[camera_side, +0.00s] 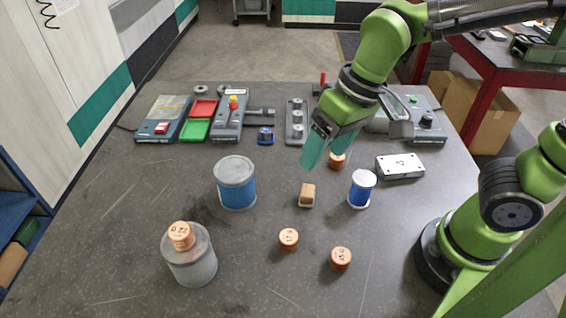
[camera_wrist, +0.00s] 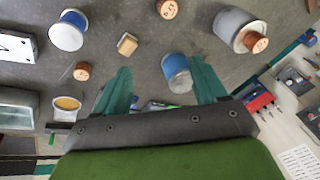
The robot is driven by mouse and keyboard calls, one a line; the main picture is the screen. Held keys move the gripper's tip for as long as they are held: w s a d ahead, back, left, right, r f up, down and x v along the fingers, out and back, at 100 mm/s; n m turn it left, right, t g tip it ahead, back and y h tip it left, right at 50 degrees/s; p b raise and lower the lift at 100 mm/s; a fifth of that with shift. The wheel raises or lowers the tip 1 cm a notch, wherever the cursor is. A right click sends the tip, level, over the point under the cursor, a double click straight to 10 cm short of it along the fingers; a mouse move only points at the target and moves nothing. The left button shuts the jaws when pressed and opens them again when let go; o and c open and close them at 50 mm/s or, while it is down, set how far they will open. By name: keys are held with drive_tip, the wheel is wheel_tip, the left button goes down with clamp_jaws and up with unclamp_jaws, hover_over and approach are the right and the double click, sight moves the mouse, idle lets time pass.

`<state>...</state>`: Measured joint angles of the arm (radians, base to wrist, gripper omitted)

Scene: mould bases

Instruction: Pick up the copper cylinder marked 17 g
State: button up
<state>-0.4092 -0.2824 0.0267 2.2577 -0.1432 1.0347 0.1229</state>
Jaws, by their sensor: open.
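Several copper cylinders with dark marks stand on the dark table. One (camera_side: 288,239) stands front centre, and its mark looks like 17, though it is small; it also seems to show at the top edge of the wrist view (camera_wrist: 168,8). Another copper cylinder (camera_side: 340,259) is to its right. A third (camera_side: 337,160) stands behind, close to my gripper in the side picture. Another (camera_side: 181,236) sits on top of a grey canister (camera_side: 192,268). Their marks are hard to read. My gripper (camera_side: 326,155) has teal fingers, spread apart and empty, above the table; the wrist view shows both fingers (camera_wrist: 158,72).
A blue canister with a grey lid (camera_side: 236,190), a wooden-topped block (camera_side: 307,193), a blue-and-white spool (camera_side: 361,190) and a white plate (camera_side: 400,166) stand around the middle. Red (camera_side: 203,109) and green trays (camera_side: 195,130) and devices line the back. The table's front middle is mostly clear.

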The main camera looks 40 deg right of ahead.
drive_tip(key=a+f+g+h, duration=0.2)
drive_tip(key=a+f, duration=0.1)
drive_tip(key=a, duration=0.4)
drive_tip(key=m, duration=0.1)
hover_over(289, 236)
drive_tip(key=f, duration=1)
drive_tip(key=shift+s+a+f, duration=0.25)
drive_tip(key=shift+s+f, duration=0.05)
drive_tip(key=shift+s, duration=0.1)
drive_tip(key=shift+w+d+f, duration=0.1)
drive_tip(key=shift+w+f, duration=0.05)
drive_tip(key=shift+f, duration=0.75)
drive_tip(key=shift+w+d+f, duration=0.1)
drive_tip(key=shift+w+f, duration=0.05)
drive_tip(key=shift+f, duration=0.8)
drive_tip(key=shift+w+f, duration=0.15)
drive_tip(key=shift+f, duration=0.75)
